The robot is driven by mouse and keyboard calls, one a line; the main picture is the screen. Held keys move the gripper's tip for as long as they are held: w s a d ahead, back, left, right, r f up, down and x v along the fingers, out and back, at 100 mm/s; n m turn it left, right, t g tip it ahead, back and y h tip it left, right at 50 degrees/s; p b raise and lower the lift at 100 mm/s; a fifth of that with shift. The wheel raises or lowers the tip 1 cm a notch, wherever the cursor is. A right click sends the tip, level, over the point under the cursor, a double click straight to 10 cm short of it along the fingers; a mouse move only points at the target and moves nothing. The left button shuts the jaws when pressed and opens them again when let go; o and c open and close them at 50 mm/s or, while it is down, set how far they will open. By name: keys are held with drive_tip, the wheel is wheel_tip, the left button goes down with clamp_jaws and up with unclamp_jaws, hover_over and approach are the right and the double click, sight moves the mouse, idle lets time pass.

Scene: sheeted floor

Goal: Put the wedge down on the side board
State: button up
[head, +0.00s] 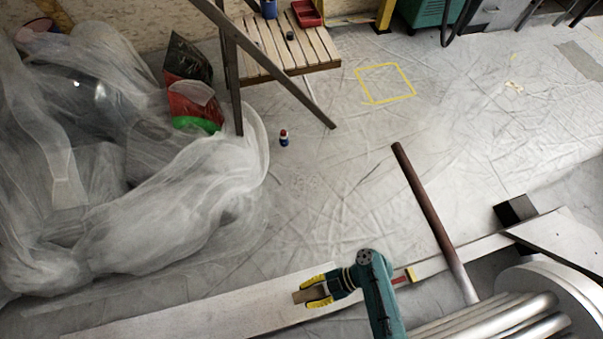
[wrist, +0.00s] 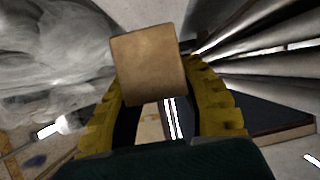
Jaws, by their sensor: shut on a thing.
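The wedge is a tan, wood-coloured block (head: 302,296) held between the yellow fingers of my gripper (head: 308,295), at the lower middle of the head view. In the wrist view the wedge (wrist: 148,68) shows a square, slightly tilted face, with a yellow finger of my gripper (wrist: 153,85) on each side. A long pale board (head: 200,318) runs across the bottom of the head view; it looks like the side board. The wedge appears over this board; I cannot tell whether it touches it. The wedge's tapered shape is not clear.
A brown-and-grey pole (head: 427,210) stands right of my arm. Translucent sheeting (head: 170,215) covers things at left. A small bottle (head: 284,138) stands on the floor near a slatted wooden platform (head: 270,45). A yellow taped square (head: 387,101) marks open floor.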

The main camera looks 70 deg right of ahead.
wheel_tip(320, 180, down, 10)
drive_tip(key=b, duration=0.7)
drive_tip(key=shift+a+f, duration=0.1)
drive_tip(key=shift+f, duration=0.05)
clamp_jaws()
drive_tip(key=o, duration=1.1)
unclamp_jaws()
drive_tip(key=shift+c, duration=0.2)
drive_tip(key=shift+r, duration=0.2)
drive_tip(key=p+v, duration=0.4)
drive_tip(key=v, duration=0.7)
drive_tip(key=shift+s+d+r, duration=0.2)
drive_tip(key=shift+s+d, duration=0.05)
drive_tip(key=shift+s, duration=0.1)
drive_tip(key=shift+d, duration=0.1)
